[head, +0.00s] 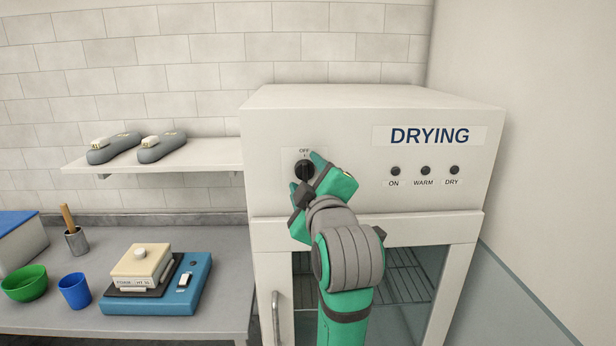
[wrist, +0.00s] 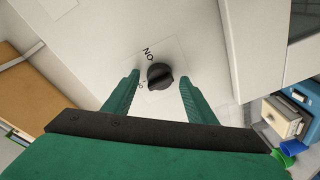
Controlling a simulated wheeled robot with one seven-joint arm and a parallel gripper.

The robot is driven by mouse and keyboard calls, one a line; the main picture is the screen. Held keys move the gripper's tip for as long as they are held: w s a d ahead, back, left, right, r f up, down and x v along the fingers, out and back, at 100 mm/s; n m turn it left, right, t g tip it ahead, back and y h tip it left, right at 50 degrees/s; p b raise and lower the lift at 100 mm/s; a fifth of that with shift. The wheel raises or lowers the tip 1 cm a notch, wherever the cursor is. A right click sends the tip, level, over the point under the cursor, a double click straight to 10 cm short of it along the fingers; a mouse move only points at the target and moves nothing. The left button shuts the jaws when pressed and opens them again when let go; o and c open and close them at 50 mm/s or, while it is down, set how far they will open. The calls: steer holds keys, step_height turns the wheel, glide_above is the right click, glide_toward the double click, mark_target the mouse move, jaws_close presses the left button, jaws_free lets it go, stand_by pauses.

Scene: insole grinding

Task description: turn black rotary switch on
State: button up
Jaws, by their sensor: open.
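The black rotary switch (head: 303,170) is on the front panel of the white drying cabinet (head: 345,112), below an "OFF" label with a small mark. In the wrist view the black rotary switch (wrist: 160,76) sits between my fingertips, with "NO"-like lettering beside it, upside down. My green gripper (head: 318,178) is at the panel just to the right of and below the switch in the head view. In the wrist view my gripper (wrist: 159,82) is open, with one finger on each side of the switch. A gap shows between the knob and each finger.
Three dark indicators (head: 425,170) labelled ON, WARM and DRY are right of the switch. A shelf (head: 215,152) with two grey insole-shaped pieces is at left. A blue scale (head: 190,290), a blue cup (head: 74,291) and a green bowl (head: 24,283) stand on the counter.

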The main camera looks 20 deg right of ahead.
steer(key=c, duration=1)
steer(key=shift+m, duration=0.3)
steer(key=m, duration=0.3)
steer(key=shift+f+m+t, duration=0.1)
steer(key=shift+m+t, duration=0.2)
steer(key=shift+m, duration=0.1)
steer(key=m, duration=0.5)
steer(key=shift+f+t+h, duration=0.1)
steer(key=shift+t+h, duration=0.2)
steer(key=shift+h, duration=0.1)
steer(key=m+h, duration=0.1)
steer(key=m, duration=0.5)
steer(key=shift+a, duration=0.1)
steer(key=shift+f+m+h, duration=0.1)
steer(key=shift+m+h, duration=0.4)
steer(key=shift+m, duration=1.6)
